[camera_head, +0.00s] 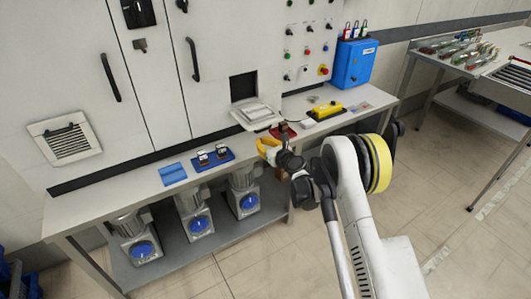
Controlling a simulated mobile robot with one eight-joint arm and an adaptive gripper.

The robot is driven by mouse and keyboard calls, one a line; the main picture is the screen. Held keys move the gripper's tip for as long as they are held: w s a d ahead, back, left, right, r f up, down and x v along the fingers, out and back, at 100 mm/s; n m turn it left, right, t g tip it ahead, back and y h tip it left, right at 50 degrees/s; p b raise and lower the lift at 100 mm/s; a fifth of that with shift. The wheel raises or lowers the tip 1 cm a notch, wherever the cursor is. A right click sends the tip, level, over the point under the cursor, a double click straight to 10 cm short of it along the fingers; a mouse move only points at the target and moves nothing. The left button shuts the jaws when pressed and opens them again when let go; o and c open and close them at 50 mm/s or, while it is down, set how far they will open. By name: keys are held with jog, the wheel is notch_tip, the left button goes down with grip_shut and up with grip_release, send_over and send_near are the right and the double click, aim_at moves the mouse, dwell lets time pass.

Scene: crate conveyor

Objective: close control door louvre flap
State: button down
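A pale louvre flap (256,114) sticks out from the cabinet front below a square dark opening (243,87); it looks swung down, open. A second louvred panel (68,142) with dark slats and a dark bar is on the cabinet at the left; I cannot tell whether it is fully shut. My gripper (272,150) is in front of the bench's edge, below and slightly right of the pale flap, apart from it. A yellow shape shows at its end; the fingertips are too small to tell open from shut.
A bench (130,190) runs below the cabinet, with a blue cloth (173,174), a blue tray (212,160) and a yellow control box (325,111). Motors (198,215) stand on the lower shelf. The right floor is clear.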

jog(key=shift+s+d+r, duration=0.1)
jog(key=shift+s+r, duration=0.05)
jog(key=shift+r, duration=0.5)
jog(key=shift+s+r, duration=0.1)
jog(key=shift+r, duration=0.5)
jog(key=shift+s+r+g+h, duration=0.1)
jog(key=shift+r+g+h, duration=0.2)
jog(key=shift+r+g, duration=0.1)
